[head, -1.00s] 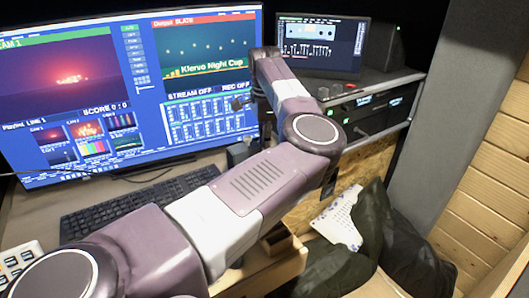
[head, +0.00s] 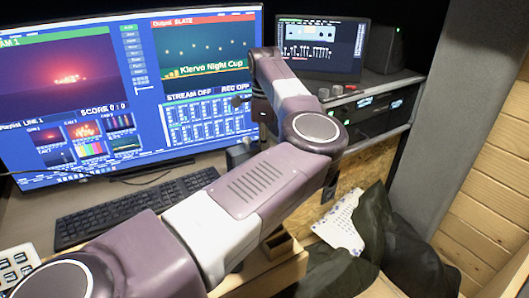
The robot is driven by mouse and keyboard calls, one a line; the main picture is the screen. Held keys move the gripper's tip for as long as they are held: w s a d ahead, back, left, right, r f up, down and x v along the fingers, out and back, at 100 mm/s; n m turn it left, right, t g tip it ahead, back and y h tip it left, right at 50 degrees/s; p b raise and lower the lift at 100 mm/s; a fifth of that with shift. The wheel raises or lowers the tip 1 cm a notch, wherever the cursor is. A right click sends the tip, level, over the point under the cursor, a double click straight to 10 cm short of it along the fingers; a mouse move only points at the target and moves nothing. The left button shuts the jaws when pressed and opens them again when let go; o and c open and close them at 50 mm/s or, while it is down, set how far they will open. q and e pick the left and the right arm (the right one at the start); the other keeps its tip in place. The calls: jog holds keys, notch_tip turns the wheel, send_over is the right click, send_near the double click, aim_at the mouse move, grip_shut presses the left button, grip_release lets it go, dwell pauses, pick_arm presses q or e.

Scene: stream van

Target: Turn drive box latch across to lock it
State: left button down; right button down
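My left arm crosses the head view from the lower left, bends near the centre and rises in front of the monitor's right edge. Its gripper is hidden behind my own arm links, so its fingers cannot be seen. My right gripper is out of the picture. I cannot make out a drive box or its latch with certainty. A dark boxy shape (head: 239,153) shows partly behind my forearm at the back of the desk. A small open wooden box (head: 278,244) stands at the desk's right end, partly covered by my arm.
A large monitor (head: 70,90) fills the back left, with a black keyboard (head: 130,207) before it. A white button pad (head: 17,266) is at the lower left. A small screen (head: 320,46) stands on a rack (head: 372,108). Dark cloth (head: 365,240) and a white sheet (head: 340,224) lie right.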

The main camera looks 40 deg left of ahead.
pick_arm(q)
jog(key=shift+r, duration=0.15)
jog(key=c, duration=2)
grip_release()
jog(key=shift+c, duration=0.2)
jog(key=shift+f, duration=0.2)
